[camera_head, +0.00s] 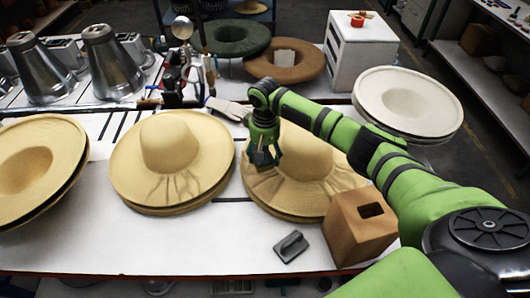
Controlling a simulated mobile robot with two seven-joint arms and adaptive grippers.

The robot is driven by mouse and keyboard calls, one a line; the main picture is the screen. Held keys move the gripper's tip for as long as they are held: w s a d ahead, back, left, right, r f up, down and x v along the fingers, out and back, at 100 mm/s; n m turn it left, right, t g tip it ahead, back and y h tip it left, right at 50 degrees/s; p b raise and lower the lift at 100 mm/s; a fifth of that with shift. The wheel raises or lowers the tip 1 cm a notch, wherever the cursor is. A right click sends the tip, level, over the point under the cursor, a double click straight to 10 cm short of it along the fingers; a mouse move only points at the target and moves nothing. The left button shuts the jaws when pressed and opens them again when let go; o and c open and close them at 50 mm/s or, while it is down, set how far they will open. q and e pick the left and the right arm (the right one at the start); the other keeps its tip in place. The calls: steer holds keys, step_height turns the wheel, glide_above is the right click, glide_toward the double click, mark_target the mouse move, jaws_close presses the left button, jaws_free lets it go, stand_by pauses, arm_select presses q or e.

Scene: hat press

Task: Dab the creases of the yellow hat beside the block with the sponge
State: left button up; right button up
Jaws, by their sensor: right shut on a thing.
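The yellow hat (306,163) beside the brown block (349,238) lies on the white table, on top of another brim. Creases show on the front left of its brim, and my right arm covers part of its crown. The block, with a dark slot in its top, stands at the hat's front right. My right gripper (264,160) points down at the left side of this hat, shut on what looks like the sponge, which is mostly hidden by the fingers. I cannot tell whether it touches the hat. My left gripper is not in view.
Another creased yellow hat (170,146) lies to the left, and a stack of yellow hats (38,168) at the far left. A grey tool (291,246) lies near the front edge. A white hat (408,101) is at the right. A glove-like item (229,109) lies behind. The front left table is clear.

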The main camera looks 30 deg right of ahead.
step_height(320, 180, up, 2)
steer(key=shift+r+p, duration=0.1)
steer(key=shift+p, duration=0.45)
steer(key=shift+r, duration=2.55)
